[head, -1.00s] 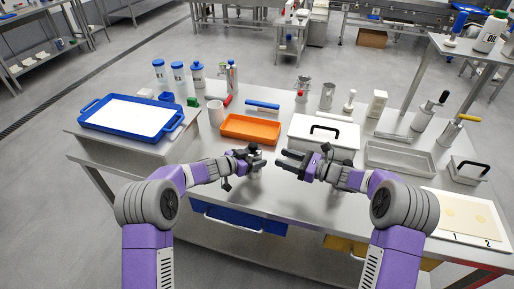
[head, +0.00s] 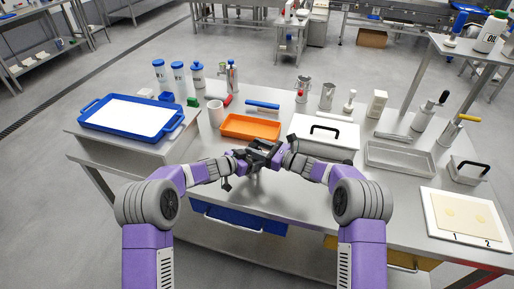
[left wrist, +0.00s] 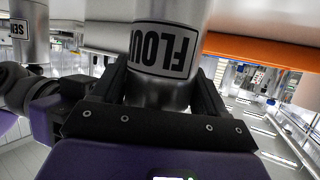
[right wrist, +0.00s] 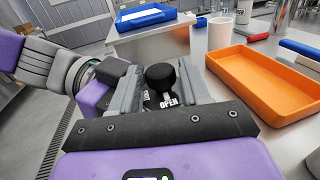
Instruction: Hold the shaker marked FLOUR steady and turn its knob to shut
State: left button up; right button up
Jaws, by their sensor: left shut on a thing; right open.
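The FLOUR shaker (left wrist: 165,48) is a silver cylinder with its label upside down in the left wrist view. My left gripper (left wrist: 163,95) is shut on its body. In the right wrist view, its round black knob (right wrist: 160,76) stands up, with the word OPEN on a dark label beside it. My right gripper (right wrist: 160,88) is open, its fingers on either side of the knob; I cannot tell whether they touch it. In the head view my right gripper (head: 262,153) is close to my left gripper (head: 243,160), and the shaker is mostly hidden by them.
An orange tray (head: 250,138) lies just behind the grippers, with a white lidded box (head: 345,133) to its right. A white mug (head: 215,112) stands left of the tray. A blue tray (head: 88,105) is on the raised left surface. The table's front edge is close.

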jog(key=shift+a, duration=0.1)
jog(key=c, duration=0.8)
jog(key=shift+r+m+t+h, duration=0.1)
jog(key=shift+m+t+h, duration=0.2)
jog(key=shift+m+t, duration=0.35)
jog(key=shift+s+a+m+t+h, duration=0.15)
jog(key=shift+m+t+h, duration=1.4)
jog(key=shift+t+h, duration=0.45)
jog(key=o, duration=0.8)
jog(key=shift+s, duration=0.15)
